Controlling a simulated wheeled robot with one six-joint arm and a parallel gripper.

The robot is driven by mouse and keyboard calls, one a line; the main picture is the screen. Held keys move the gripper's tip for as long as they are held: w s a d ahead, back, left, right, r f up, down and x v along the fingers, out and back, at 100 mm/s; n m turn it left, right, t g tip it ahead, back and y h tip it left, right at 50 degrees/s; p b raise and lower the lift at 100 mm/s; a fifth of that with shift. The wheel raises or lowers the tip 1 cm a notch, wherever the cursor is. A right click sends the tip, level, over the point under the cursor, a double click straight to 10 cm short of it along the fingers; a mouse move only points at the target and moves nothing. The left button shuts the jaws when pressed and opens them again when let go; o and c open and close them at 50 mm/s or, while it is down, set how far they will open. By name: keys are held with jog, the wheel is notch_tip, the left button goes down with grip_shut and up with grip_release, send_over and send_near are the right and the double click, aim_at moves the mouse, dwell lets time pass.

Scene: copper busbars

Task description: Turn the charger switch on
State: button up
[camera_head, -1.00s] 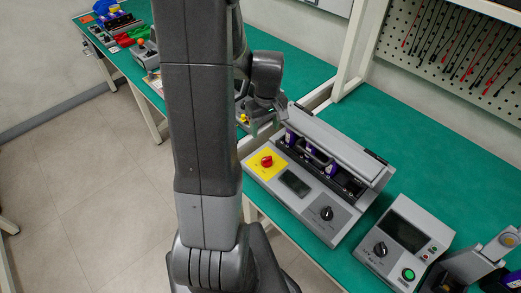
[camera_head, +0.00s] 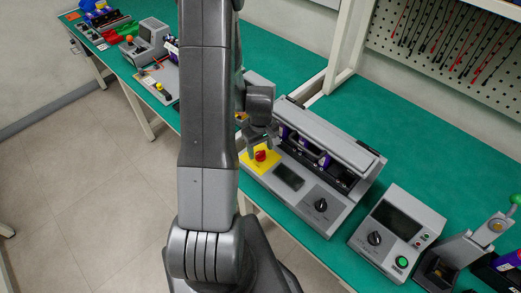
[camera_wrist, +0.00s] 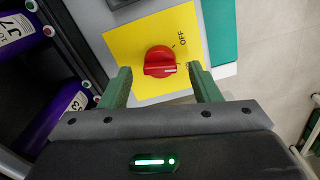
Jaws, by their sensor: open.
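The charger (camera_head: 300,185) is a grey box with an open lid on the green bench in the head view. Its red rotary switch (camera_head: 261,155) sits on a yellow plate (camera_head: 250,166) at the left end. In the wrist view the red switch (camera_wrist: 160,61) lies between and just beyond the fingertips, its ridge roughly level in the picture. An "OFF" label is readable at the upper right of the knob; the other label is hard to read. My gripper (camera_wrist: 163,82) is open, its green fingers either side of the knob with gaps. The head view shows my gripper (camera_head: 258,140) partly hidden, over the switch.
Purple battery packs (camera_wrist: 62,115) stand in the charger's slots beside the plate. A grey tester box (camera_head: 397,232) with a black knob and green button stands to the right. A pegboard (camera_head: 450,45) is behind. Bench space behind the charger (camera_head: 400,140) is clear.

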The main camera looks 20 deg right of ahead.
jog(key=shift+f, duration=0.9)
jog(key=c, duration=1)
jog(key=shift+f+m+b, duration=0.25)
jog(key=shift+m+b, duration=0.35)
jog(key=shift+b, duration=0.4)
jog(key=shift+r+m+b, duration=0.25)
jog(key=shift+m+b, duration=0.5)
jog(key=shift+m, duration=0.35)
jog(key=o, duration=1)
jog(key=shift+r, duration=0.15)
